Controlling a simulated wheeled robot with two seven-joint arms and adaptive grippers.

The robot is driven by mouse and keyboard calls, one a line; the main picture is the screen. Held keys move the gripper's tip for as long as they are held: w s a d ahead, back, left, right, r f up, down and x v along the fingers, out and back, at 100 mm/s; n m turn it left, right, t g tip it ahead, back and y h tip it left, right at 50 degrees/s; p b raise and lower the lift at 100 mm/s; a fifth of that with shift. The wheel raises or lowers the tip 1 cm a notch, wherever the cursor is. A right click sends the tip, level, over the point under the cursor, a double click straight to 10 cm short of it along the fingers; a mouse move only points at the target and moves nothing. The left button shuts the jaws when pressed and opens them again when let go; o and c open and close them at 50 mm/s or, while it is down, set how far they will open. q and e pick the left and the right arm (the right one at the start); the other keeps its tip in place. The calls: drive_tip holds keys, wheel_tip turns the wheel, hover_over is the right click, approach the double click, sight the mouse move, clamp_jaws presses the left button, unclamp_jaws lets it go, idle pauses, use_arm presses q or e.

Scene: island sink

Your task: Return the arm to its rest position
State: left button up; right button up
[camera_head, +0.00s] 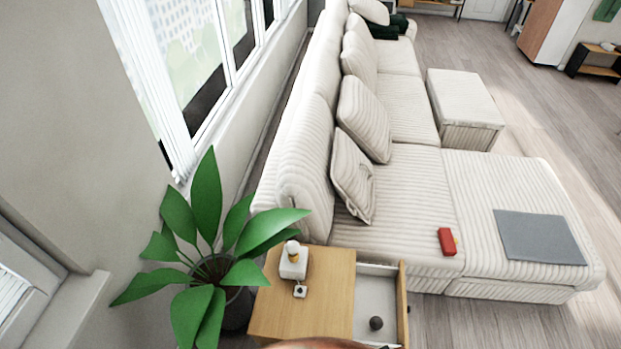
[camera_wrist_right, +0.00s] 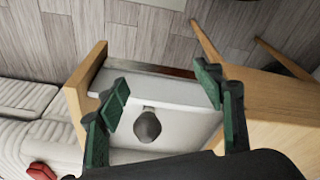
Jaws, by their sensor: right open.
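My right gripper (camera_wrist_right: 165,105) is open in the right wrist view, with its green-padded fingers spread wide. Between and beyond the fingers is an open drawer (camera_wrist_right: 125,82) with a white inside and a wooden front. A dark round object (camera_wrist_right: 147,127) lies in the drawer, apart from the fingers. In the head view the same drawer (camera_head: 376,290) is pulled out from the wooden side table (camera_head: 325,295), and the dark object (camera_head: 376,323) lies in it. No gripper shows in the head view, and my left gripper is in neither view.
Wooden floor (camera_head: 480,320) is clear at right.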

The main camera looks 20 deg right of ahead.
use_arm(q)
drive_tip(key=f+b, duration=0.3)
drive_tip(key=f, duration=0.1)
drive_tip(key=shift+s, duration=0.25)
use_arm(e)
drive_tip(key=s+f+g, duration=0.1)
drive_tip(key=s+f, duration=1.8)
drive_tip(key=f, duration=0.1)
drive_tip(key=shift+f+n, duration=0.3)
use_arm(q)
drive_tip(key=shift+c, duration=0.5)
use_arm(e)
drive_tip(key=shift+s, duration=0.1)
drive_tip(key=shift+c, duration=0.7)
